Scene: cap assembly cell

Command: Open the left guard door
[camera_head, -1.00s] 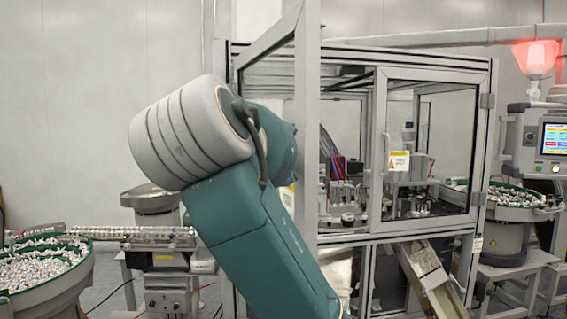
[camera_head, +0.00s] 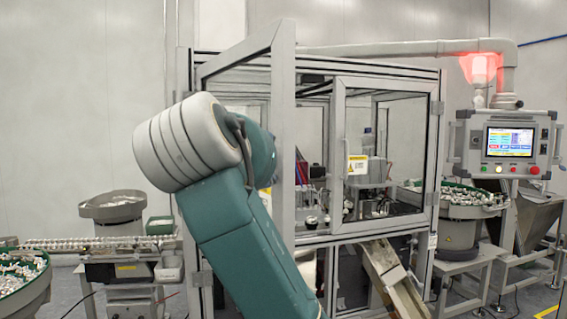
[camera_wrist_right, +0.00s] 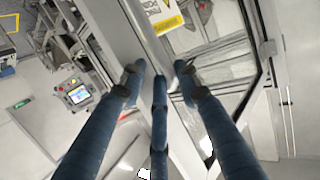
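The left guard door (camera_head: 283,130) is a tall grey-framed clear panel. In the head view it stands swung out from the cell, its free edge nearer me. A large green and white arm of mine covers its lower part. No gripper shows in the head view. In the right wrist view, my right gripper's dark blue fingers (camera_wrist_right: 158,72) reach to a light metal bar along a door edge (camera_wrist_right: 148,35), beside a yellow and white warning label (camera_wrist_right: 165,14). The fingertips lie on both sides of the bar; contact is unclear. My left gripper is out of view.
The right guard door (camera_head: 436,150) is closed against the cell. A control panel (camera_head: 509,142) stands at the right. A sloping chute (camera_head: 392,280) comes out below the cell. Feeder bowls (camera_head: 112,206) stand at the left, and another bowl (camera_head: 458,232) at the right.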

